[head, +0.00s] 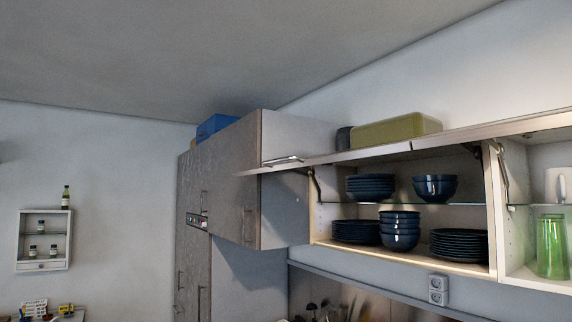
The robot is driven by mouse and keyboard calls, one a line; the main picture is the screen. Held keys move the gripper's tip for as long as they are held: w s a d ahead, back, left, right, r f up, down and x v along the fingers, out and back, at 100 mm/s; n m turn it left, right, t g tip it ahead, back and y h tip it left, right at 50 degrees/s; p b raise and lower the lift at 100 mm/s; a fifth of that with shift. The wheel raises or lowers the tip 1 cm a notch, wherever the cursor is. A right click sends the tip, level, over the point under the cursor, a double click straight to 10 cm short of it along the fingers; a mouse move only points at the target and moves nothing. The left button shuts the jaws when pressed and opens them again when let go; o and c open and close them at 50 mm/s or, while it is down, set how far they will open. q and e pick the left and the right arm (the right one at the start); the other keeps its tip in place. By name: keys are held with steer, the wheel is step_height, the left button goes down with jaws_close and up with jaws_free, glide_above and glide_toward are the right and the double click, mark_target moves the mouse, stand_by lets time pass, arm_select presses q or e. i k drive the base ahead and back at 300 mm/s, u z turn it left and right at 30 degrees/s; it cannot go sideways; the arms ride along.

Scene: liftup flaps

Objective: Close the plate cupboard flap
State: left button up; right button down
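The plate cupboard (400,268) is open on the right side of the head view. Its flap (345,157) is lifted, seen almost edge-on, and sticks out from the cupboard's top toward the left. A metal handle (282,161) is at its outer left part. A dark hinge arm (314,184) shows at the cupboard's left side. Inside are dark blue stacked plates (356,231) and bowls (399,230) on the bottom, with more plates (370,187) and bowls (435,188) on a glass shelf. Neither of my grippers is in view.
A second lifted flap (500,126) hangs over the neighbouring compartment with green glasses (551,247). A yellow-green box (396,132) stands on top of the cupboard. A tall cabinet (222,180) stands to the left. A small wall shelf (44,240) hangs far left.

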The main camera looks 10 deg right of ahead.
mark_target(403, 145)
steer(key=i, duration=0.85)
steer(key=z, duration=0.3)
